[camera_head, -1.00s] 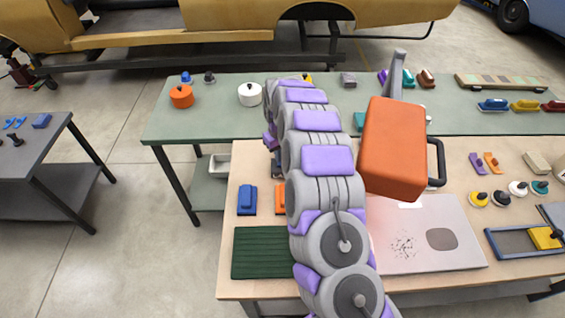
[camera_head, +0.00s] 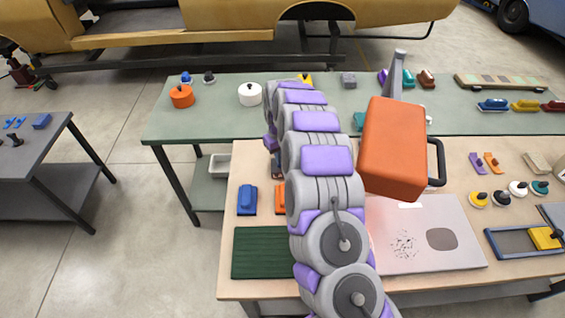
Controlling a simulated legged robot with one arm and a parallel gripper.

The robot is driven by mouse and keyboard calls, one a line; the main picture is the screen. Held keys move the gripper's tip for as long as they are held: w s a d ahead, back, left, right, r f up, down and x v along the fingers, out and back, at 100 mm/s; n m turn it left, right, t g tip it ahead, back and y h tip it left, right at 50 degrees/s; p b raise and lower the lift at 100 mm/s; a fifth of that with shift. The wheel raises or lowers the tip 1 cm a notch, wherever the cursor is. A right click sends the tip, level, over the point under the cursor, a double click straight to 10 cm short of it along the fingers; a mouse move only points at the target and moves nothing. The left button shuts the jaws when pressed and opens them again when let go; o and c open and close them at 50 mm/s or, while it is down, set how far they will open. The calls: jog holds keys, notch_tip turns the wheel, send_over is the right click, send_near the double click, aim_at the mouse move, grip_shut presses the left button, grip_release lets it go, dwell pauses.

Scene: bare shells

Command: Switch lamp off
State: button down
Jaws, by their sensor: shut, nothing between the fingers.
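The lamp appears to be the large orange box-shaped head (camera_head: 393,148) with a dark handle on its right side, standing over the wooden workbench. A grey post (camera_head: 397,72) rises behind it. A small bright patch lies on the pale panel just below the head. No switch can be made out on the faces I see. My grey and purple arm reaches up the picture just left of the lamp and bends at its far end. My gripper's fingers are hidden behind the arm, so their distance from the lamp cannot be told.
The wooden bench holds a pale panel (camera_head: 455,235), a dark green ribbed mat (camera_head: 260,253), a blue block (camera_head: 247,200) and a blue frame (camera_head: 510,252). A green table (camera_head: 215,112) behind carries an orange pot (camera_head: 182,96) and a white pot (camera_head: 249,94).

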jog(key=shift+f, duration=0.5)
dwell(0.3)
jog(key=shift+r+p, duration=1.2)
jog(key=shift+r, duration=2.3)
